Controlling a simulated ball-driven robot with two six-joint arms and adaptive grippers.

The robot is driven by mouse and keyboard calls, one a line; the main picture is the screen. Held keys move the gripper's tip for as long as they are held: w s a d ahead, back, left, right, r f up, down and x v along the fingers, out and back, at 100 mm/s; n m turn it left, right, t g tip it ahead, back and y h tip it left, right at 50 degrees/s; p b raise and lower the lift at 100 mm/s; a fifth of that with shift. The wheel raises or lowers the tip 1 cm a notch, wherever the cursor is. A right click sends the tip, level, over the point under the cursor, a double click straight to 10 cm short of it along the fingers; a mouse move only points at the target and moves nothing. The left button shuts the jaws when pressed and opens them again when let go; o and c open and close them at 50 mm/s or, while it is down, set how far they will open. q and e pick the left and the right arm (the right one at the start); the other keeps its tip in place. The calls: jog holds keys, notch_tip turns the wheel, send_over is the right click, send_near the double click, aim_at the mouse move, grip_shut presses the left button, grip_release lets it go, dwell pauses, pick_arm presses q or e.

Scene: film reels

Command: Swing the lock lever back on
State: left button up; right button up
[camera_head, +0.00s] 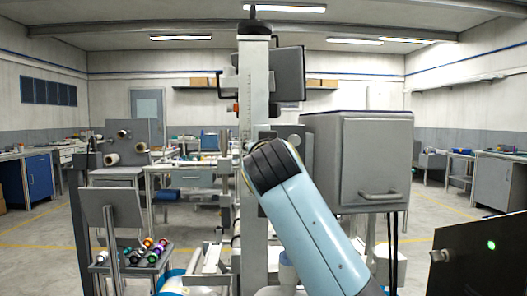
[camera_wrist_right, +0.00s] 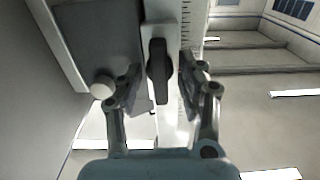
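The lock lever (camera_wrist_right: 159,72) shows in the right wrist view as a dark lever on a pale plate, set on the white column (camera_head: 253,85) that carries a ruled scale. My right gripper (camera_wrist_right: 161,82) has its fingers apart, one on each side of the lever. A gap seems to show on both sides, so I see no grip. In the head view my right arm reaches up to the column, and its blue-grey link and dark joint hide the right gripper and the lever. My left gripper is in neither view.
A grey cabinet (camera_head: 377,160) with a handle stands just right of the column. A grey box (camera_head: 288,74) is mounted high on the column. A small rack of colored reels (camera_head: 140,252) stands at lower left. A dark panel with a green light (camera_head: 480,262) is at lower right.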

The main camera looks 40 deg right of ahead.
jog(key=v, duration=0.7)
jog(key=shift+a, duration=0.15)
jog(key=shift+s+f, duration=0.1)
jog(key=shift+s, duration=0.05)
